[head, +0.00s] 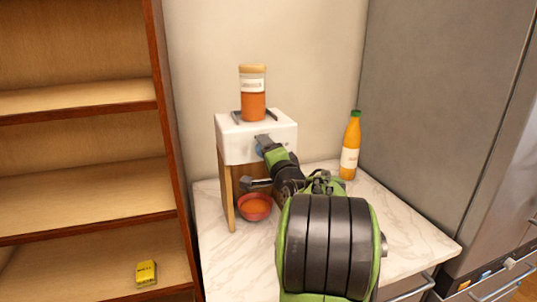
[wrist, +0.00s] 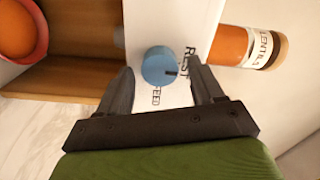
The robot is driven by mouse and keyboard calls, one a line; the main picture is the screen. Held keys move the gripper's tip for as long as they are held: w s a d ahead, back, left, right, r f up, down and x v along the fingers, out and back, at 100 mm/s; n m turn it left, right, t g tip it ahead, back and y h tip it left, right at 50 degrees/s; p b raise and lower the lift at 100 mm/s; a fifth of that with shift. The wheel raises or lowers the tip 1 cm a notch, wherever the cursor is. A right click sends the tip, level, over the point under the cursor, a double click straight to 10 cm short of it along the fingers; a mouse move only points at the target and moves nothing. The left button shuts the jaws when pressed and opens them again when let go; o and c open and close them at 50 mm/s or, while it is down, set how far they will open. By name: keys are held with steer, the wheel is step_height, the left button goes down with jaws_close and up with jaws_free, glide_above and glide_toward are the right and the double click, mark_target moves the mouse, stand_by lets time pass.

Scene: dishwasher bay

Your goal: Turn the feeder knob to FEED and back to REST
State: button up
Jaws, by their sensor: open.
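The feeder is a white box (head: 238,148) on a wooden stand, with a jar of orange lentils (head: 253,100) upright on top. Its round blue knob (wrist: 157,62) is on the white front face in the wrist view. The knob's dark mark points right, toward the REST label (wrist: 190,58); the FEED label (wrist: 156,98) is below the knob. My gripper (wrist: 162,72) is open, with one finger on each side of the knob; I cannot tell whether they touch it. In the head view my gripper (head: 266,146) is at the feeder's front and mostly hides the knob.
A red bowl (head: 256,207) with orange contents sits under the feeder. An orange bottle with a green cap (head: 350,148) stands on the marble counter (head: 410,234) to the right. A wooden shelf (head: 85,190) with a yellow box (head: 146,273) is at left. A grey cabinet (head: 440,100) stands at right.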

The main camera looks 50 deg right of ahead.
steer(key=b+v, duration=0.2)
steer(key=v, duration=1.3)
steer(key=shift+s+a, duration=0.15)
steer(key=shift+s, duration=0.15)
steer(key=w+a+f+n+g+y+p, duration=0.2)
steer(key=a+n+y, duration=0.25)
steer(key=a, duration=0.35)
steer(key=w+a+f+n+g+y+p, duration=0.1)
steer(key=w+a+n+y+p, duration=0.15)
steer(key=a+n, duration=0.5)
steer(key=s+a+f+n+g+y+p, duration=0.1)
steer(key=s+a+f+n+g, duration=0.1)
steer(key=s+a, duration=0.4)
steer(key=s+a+f+n+g+p, duration=0.2)
steer(key=s+a+f+n+g, duration=0.1)
steer(key=s+a+n+g, duration=0.2)
steer(key=s+a+n, duration=0.1)
steer(key=s, duration=0.1)
steer(key=shift+s+n+y, duration=0.3)
steer(key=shift+n+y, duration=0.1)
